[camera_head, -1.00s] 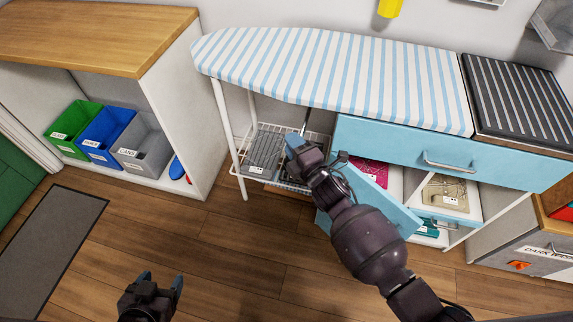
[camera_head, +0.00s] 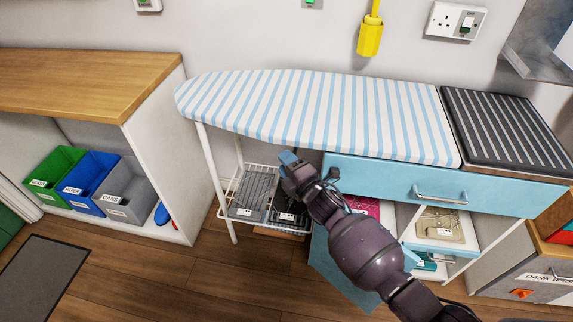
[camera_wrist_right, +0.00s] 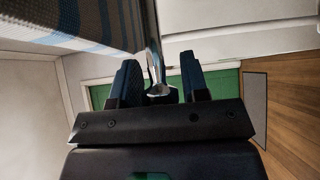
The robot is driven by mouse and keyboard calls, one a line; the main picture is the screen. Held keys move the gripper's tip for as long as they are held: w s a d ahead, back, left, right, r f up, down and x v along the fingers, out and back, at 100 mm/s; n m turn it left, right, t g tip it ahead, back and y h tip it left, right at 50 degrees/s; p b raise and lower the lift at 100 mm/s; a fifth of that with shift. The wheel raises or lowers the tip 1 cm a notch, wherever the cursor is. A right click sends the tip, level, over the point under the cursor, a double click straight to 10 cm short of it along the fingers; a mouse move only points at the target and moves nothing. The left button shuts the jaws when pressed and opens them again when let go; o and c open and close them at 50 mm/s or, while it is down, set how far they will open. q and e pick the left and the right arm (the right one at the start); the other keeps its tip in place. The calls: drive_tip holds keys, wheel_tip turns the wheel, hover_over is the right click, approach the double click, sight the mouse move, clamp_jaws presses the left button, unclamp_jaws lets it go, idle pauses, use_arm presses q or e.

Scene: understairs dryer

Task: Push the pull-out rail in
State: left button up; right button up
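The pull-out rail (camera_wrist_right: 154,50) is a shiny chrome bar beneath the striped ironing board. In the right wrist view its rounded end lies between the two dark fingers of my right gripper (camera_wrist_right: 159,82), with gaps showing on both sides. In the head view my right gripper (camera_head: 289,160) is just under the board's front edge, and the rail cannot be made out there. Whether the rail's end touches the gripper's palm I cannot tell. My left gripper is out of view.
The striped ironing board (camera_head: 310,110) overhangs my right gripper. A white wire rack (camera_head: 226,205) with grey items stands below. A blue cabinet door (camera_head: 335,265) hangs open beside my right arm. Green, blue and grey bins (camera_head: 128,205) sit at left. Wooden floor (camera_head: 190,285) is clear in front.

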drive_tip(key=shift+o, duration=1.1)
drive_tip(key=shift+s, duration=0.15)
drive_tip(key=shift+s+d, duration=0.2)
drive_tip(key=shift+s, duration=0.05)
drive_tip(key=p+v, duration=0.2)
drive_tip(key=v, duration=0.8)
